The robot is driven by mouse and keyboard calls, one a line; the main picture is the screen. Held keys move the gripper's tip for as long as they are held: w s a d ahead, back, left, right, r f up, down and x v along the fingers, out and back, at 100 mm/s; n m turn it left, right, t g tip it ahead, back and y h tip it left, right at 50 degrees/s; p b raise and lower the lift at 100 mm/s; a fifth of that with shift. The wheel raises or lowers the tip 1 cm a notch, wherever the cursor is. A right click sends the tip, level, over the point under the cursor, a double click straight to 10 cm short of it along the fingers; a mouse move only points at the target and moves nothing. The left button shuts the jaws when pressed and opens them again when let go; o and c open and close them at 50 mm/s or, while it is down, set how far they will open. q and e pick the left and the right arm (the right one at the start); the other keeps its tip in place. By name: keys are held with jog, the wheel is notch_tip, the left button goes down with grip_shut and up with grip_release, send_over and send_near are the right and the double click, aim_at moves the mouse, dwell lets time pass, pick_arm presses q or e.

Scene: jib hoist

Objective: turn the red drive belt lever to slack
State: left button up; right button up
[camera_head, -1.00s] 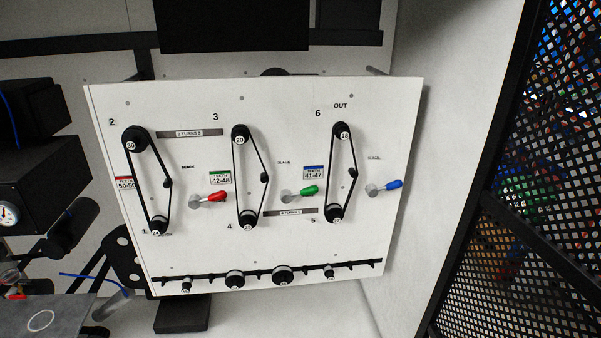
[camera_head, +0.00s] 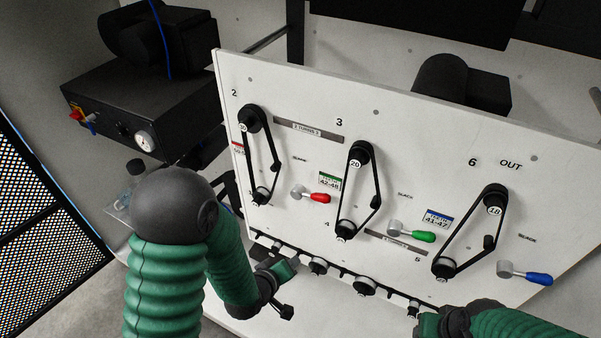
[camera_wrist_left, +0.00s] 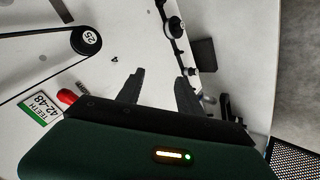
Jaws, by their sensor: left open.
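The red lever (camera_head: 318,197) is on the white panel, right of the belt between pulleys 1 and 2. Its grey hub is on the left and its red handle points right and slightly down in the head view. Part of the red handle also shows in the left wrist view (camera_wrist_left: 67,97), partly hidden by my gripper body. My left gripper (camera_head: 290,287) is below the lever, near the panel's lower edge, apart from it. In the left wrist view its two fingers (camera_wrist_left: 158,82) are spread and empty. My right gripper (camera_head: 428,322) is at the bottom edge, partly cut off; its fingers are unclear.
The green lever (camera_head: 415,234) and blue lever (camera_head: 530,275) are farther right on the panel. Black belts (camera_head: 272,150) and pulleys stand out from it. A rail with small pulleys (camera_head: 318,267) runs along the lower edge. A black gauge box (camera_head: 140,110) stands at left.

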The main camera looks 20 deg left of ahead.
pick_arm(q)
jog(key=d+r+n+t+p, duration=0.3)
jog(key=r+n+t+p, duration=0.3)
jog(key=r+n+p, duration=0.6)
pick_arm(e)
notch_tip(320, 180, up, 13)
jog(key=d+b, duration=0.1)
jog(key=b, duration=0.2)
pick_arm(q)
jog(key=b, duration=1)
send_near(317, 200)
jog(key=shift+m, duration=0.5)
jog(key=p+x, duration=0.2)
jog(key=x, duration=0.2)
jog(key=p+x, duration=0.2)
jog(key=x, duration=0.2)
jog(key=shift+d+r, duration=0.1)
jog(key=shift+d, duration=0.15)
jog(key=shift+w, duration=0.35)
jog(key=shift+a+f, duration=0.2)
jog(key=shift+a, duration=0.05)
pick_arm(e)
jog(key=s+x, duration=0.1)
jog(key=x, duration=0.5)
jog(key=shift+a+f, duration=0.15)
jog(key=shift+f, duration=0.1)
